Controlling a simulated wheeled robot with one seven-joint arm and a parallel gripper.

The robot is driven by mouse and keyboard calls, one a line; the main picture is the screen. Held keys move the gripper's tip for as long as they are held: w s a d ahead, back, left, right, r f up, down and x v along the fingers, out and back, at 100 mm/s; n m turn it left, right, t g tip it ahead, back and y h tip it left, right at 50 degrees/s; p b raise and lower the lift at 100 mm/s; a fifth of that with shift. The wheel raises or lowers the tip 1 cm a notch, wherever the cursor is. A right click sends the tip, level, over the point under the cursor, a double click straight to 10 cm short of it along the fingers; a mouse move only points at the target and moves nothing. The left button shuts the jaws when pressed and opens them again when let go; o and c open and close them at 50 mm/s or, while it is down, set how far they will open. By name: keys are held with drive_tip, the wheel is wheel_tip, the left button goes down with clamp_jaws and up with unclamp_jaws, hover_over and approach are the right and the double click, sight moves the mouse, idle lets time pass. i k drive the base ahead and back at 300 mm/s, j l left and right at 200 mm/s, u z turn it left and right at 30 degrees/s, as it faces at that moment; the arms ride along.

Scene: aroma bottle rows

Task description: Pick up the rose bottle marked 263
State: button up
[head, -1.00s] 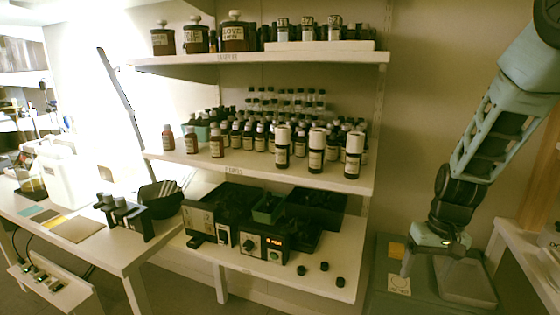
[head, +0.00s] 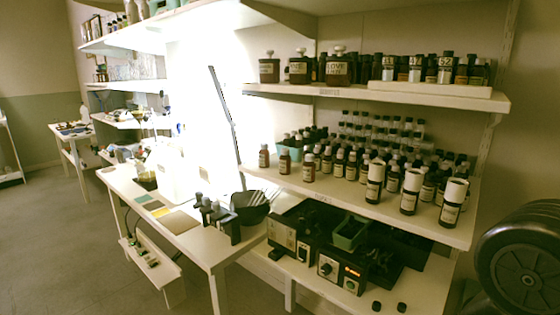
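Many small dark bottles with pale labels stand in rows on the middle shelf (head: 340,194). Their labels are too small to read, so I cannot tell which one is the rose bottle marked 263. Reddish-brown bottles stand at the front left of this shelf, among them one at the left end (head: 264,158), one beside it (head: 285,161) and one further right (head: 309,169). Three larger dark bottles with tall white caps stand at the front right, one of them at the right end (head: 451,204). My gripper is not in view.
The upper shelf (head: 400,97) holds stoppered jars and bottles, some marked with numbers. Below stand black devices (head: 340,272) and a green bin (head: 349,234). A white side table (head: 150,208) carries a black bowl (head: 250,205). Open floor (head: 60,240) lies at left.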

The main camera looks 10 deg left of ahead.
sight(264, 153)
drive_tip(key=i+j+u, duration=0.15)
drive_tip(key=i+u, duration=0.7)
drive_tip(key=i+l+u, duration=0.15)
drive_tip(key=i+u, duration=0.3)
drive_tip(key=k, duration=0.1)
